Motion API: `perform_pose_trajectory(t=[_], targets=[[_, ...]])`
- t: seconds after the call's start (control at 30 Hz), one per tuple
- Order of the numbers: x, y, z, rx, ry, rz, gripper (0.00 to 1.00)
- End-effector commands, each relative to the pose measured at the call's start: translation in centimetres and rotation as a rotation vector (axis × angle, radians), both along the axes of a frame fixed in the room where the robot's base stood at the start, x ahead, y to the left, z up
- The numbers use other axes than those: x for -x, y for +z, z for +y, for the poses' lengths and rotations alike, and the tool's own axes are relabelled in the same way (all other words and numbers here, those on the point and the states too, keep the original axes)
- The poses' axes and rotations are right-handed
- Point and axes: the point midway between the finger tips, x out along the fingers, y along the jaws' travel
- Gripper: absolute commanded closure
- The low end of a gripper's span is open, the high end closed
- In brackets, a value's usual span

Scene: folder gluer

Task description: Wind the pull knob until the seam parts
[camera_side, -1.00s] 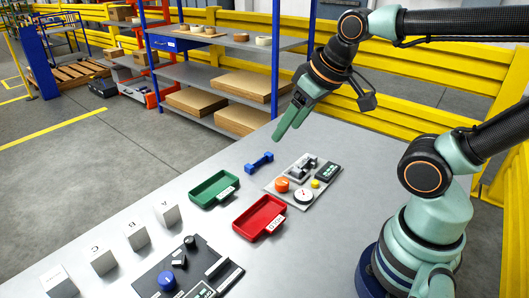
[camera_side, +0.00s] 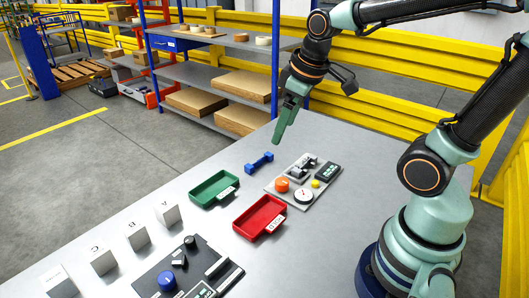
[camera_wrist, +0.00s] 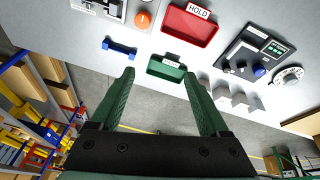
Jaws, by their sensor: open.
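A light grey panel (camera_side: 275,193) carries an orange knob (camera_side: 282,185), a white dial gauge (camera_side: 303,196), a yellow button (camera_side: 315,184), a dark display box (camera_side: 327,172) and a grey clamp-like device (camera_side: 300,168). A dark panel (camera_side: 148,282) at the front carries a blue knob (camera_side: 166,280). I cannot tell which knob is the pull knob, and a seam is too small to make out. The orange knob (camera_wrist: 143,20) and blue knob (camera_wrist: 259,71) also show in the wrist view. My gripper (camera_side: 277,140) is open and empty, above the table beyond the blue dumbbell-shaped piece (camera_side: 259,162).
A green tray (camera_side: 214,190) and a red tray (camera_side: 259,219), labelled HOLD in the wrist view, lie between the panels. Several lettered white blocks (camera_side: 136,237) stand along the left edge. A shelf rack (camera_side: 215,75) and yellow barrier (camera_side: 420,95) stand behind the table.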

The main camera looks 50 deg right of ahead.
Motion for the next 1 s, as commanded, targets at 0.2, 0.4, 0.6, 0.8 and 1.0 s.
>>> perform_pose_trajectory(t=[0.2, 0.4, 0.6, 0.8, 1.0], targets=[[-2.6, -3.5, -2.8, 0.06, 0.223, 0.165, 0.21], [-4.1, -7.0, -5.1, 0.07, 0.414, 0.277, 0.21], [-4.6, -9.0, -6.3, 0.065, 0.516, 0.327, 0.21], [-4.6, -10.3, -6.4, 0.062, 0.534, 0.336, 0.21], [-4.5, -13.7, -6.4, 0.061, 0.532, 0.338, 0.21]])
